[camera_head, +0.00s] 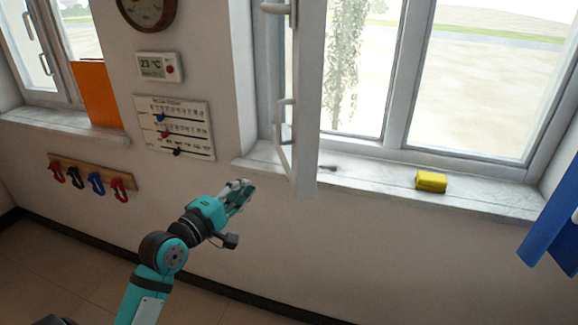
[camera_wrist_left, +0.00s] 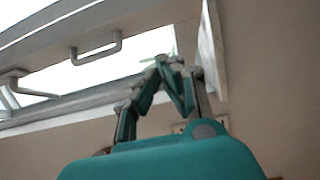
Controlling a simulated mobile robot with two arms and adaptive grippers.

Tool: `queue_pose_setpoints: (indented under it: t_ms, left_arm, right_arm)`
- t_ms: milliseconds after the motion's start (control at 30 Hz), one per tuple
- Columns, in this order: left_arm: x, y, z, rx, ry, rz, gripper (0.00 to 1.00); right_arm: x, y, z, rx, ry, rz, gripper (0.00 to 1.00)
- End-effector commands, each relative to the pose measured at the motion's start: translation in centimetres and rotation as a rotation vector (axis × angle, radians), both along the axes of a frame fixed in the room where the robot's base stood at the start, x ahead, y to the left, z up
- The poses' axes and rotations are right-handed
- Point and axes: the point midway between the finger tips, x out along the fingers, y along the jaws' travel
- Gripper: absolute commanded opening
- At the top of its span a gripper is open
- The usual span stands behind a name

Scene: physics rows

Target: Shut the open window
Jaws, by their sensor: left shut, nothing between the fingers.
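The open window sash (camera_head: 306,110) is white and swung into the room, seen nearly edge-on in the head view. It stands over the sill, at the left of the right-hand window (camera_head: 398,85). Light handles show along its left side, and a white bar handle (camera_wrist_left: 97,50) shows at the upper left in the wrist view. My left gripper (camera_head: 244,190) is shut and empty. In the head view it appears left of the sash's lower end, below the sill, with a visible gap between them. Its fingers (camera_wrist_left: 172,64) also show in the wrist view. My right gripper is not seen.
A yellow block (camera_head: 431,181) lies on the marble sill (camera_head: 380,183), right of the sash. A blue cloth (camera_head: 552,225) hangs at the right edge. Hooks (camera_head: 92,180), a calendar (camera_head: 175,127), a thermostat (camera_head: 159,67) and an orange panel (camera_head: 97,95) are at the left.

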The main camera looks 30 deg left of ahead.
Motion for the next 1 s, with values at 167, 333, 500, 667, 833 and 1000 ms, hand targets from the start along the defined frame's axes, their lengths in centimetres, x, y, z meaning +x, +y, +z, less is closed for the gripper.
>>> queue_pose_setpoints:
  t_ms: [167,333,500,667,833,1000]
  left_arm:
    - [3.8,0.0,0.4,0.002,-0.001,-0.001,0.0]
    - [7.4,0.0,0.4,0.002,-0.001,0.0,0.0]
    - [9.8,-1.4,0.3,0.0,0.001,-0.001,0.0]
    - [10.9,-2.5,0.1,0.002,0.0,0.001,0.0]
    - [11.2,-2.8,0.0,0.005,0.001,0.002,0.0]
    - [11.2,-2.8,0.0,0.005,0.001,0.002,0.0]
  right_arm:
    - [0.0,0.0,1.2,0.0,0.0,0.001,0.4]
    - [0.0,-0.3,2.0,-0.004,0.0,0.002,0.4]
    - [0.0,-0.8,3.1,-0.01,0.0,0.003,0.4]
    - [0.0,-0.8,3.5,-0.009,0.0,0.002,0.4]
    - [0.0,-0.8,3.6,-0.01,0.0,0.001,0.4]
    - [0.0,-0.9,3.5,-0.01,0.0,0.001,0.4]
